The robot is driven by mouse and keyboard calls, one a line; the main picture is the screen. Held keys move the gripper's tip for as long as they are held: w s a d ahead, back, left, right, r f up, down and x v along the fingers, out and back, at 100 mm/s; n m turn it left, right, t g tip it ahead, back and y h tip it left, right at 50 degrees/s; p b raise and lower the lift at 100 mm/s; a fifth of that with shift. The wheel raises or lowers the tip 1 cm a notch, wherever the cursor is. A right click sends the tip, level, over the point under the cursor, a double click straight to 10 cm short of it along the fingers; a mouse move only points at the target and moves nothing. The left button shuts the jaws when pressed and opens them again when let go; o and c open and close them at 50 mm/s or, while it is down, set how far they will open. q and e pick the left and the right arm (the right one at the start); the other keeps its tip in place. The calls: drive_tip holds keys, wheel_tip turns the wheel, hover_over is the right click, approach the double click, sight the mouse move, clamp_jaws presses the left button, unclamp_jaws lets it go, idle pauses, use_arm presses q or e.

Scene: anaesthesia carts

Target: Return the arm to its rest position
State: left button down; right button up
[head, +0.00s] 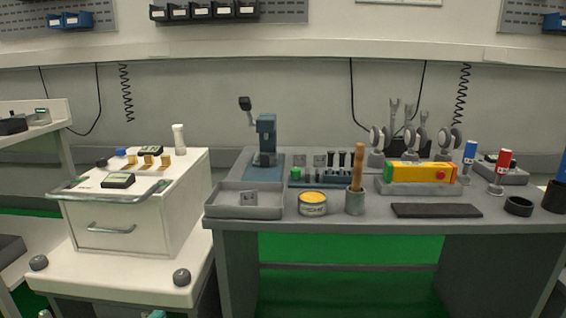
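Neither of my grippers nor either arm shows in the head view. What the grippers hold, if anything, cannot be seen. The view takes in a white cart (124,238) on the left and a grey workbench (300,232) in the middle and right. The cart has a drawer with a grey handle and several small items on top.
The bench carries a grey tray (228,205), a blue press-like device (266,140), a yellow tin (312,203), a cup (355,202) with a brown stick, a yellow-and-red device (420,172) and a dark mat (436,210). A shelf unit (30,150) stands at far left.

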use_arm(q)
drive_tip(key=s+d+f+n+g+h, duration=0.1)
drive_tip(key=s+d+f+n+g, duration=0.35)
drive_tip(key=d+f, duration=0.55)
drive_tip(key=s+d+f+n+g, duration=0.35)
drive_tip(key=s+d+f, duration=0.2)
drive_tip(key=f, duration=0.85)
drive_tip(key=s+d+f+n+g, duration=0.1)
drive_tip(key=s+f+n+g, duration=0.3)
drive_tip(key=s+n, duration=0.25)
drive_tip(key=s+d+f+n+g, duration=0.1)
drive_tip(key=s+f+n+g, duration=0.2)
drive_tip(key=s+n, duration=0.4)
wheel_tip(320, 180, up, 37)
drive_tip(key=m+p, duration=0.1)
drive_tip(key=p, duration=3.5)
drive_tip(key=shift+s+f+y+p, duration=0.15)
drive_tip(key=shift+f+y+p, duration=0.05)
drive_tip(key=shift+y+p, duration=0.2)
